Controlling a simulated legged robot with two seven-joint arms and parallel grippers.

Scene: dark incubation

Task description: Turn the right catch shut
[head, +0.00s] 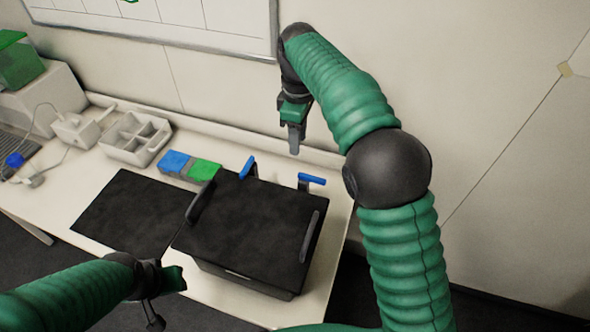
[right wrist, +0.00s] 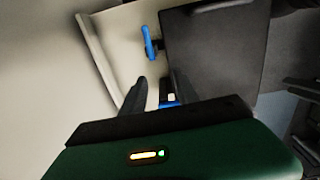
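A black lidded box (head: 250,225) stands on the bench. The right catch (head: 311,179) is a blue lever on a dark post at the box's back edge, lying crosswise; it also shows in the right wrist view (right wrist: 150,42). The left catch (head: 249,168) has a blue lever pointing roughly back to front. My right gripper (head: 293,145) is empty behind and above the right catch, apart from it. In the right wrist view its left finger stands off to one side, so it looks open; the other finger is hard to make out against the box. My left gripper (head: 160,308) is low, front left; its fingers are unclear.
A dark mat (head: 135,214) lies left of the box. Blue (head: 174,162) and green (head: 203,170) blocks and a pale compartment tray (head: 134,138) stand behind it. The lid has upright dark handles (head: 310,237) at its sides. The wall rises close behind the bench.

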